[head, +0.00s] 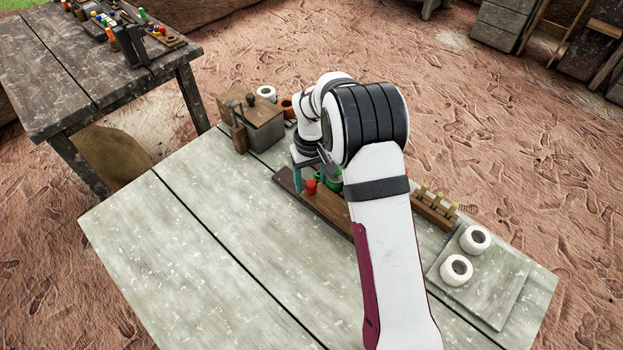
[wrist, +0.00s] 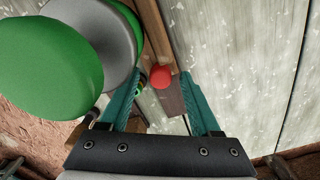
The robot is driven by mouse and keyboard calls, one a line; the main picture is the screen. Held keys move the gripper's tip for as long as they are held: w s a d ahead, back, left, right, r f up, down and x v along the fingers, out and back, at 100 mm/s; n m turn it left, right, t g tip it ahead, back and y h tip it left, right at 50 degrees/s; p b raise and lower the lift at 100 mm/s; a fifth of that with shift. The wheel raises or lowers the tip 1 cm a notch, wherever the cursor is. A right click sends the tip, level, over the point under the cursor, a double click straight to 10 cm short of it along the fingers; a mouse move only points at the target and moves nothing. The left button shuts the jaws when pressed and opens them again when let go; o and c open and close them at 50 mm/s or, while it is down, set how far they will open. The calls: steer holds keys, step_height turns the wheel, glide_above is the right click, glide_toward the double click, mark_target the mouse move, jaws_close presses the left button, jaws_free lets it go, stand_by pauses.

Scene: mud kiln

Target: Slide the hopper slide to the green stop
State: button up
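A long brown wooden track (head: 325,208) lies on the grey table. A red round-topped piece (head: 311,187) stands near its far left end. Green pieces (head: 333,183) stand just right of it, partly hidden by my arm. In the wrist view, a large green round top (wrist: 45,65) fills the left, close to the camera. My gripper (wrist: 160,78) is open, its teal fingers on either side of the red piece (wrist: 160,77), with visible gaps. I cannot tell which part is the hopper slide or which green piece is the stop.
A wooden box with a handle (head: 262,125) stands beyond the track's left end, near a white pot (head: 267,93). A peg rack (head: 434,208) and a tile with two white pots (head: 490,292) are at right. The table's front left (head: 190,260) is clear.

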step_height(320, 180, up, 16)
stand_by(0.3)
steer(key=shift+f, duration=0.15)
steer(key=s+d+r+m+y, duration=0.1)
steer(key=s+d+r+m, duration=0.15)
steer(key=s, duration=0.55)
steer(key=s+d+r+m, duration=0.2)
steer(key=s+r, duration=0.1)
steer(key=s, duration=0.6)
steer(key=s+f+m, duration=0.4)
steer(key=s+m, duration=0.1)
steer(key=s, duration=1.1)
steer(key=shift+s+f+y, duration=0.15)
steer(key=shift+s+y, duration=0.15)
steer(key=shift+y, duration=0.1)
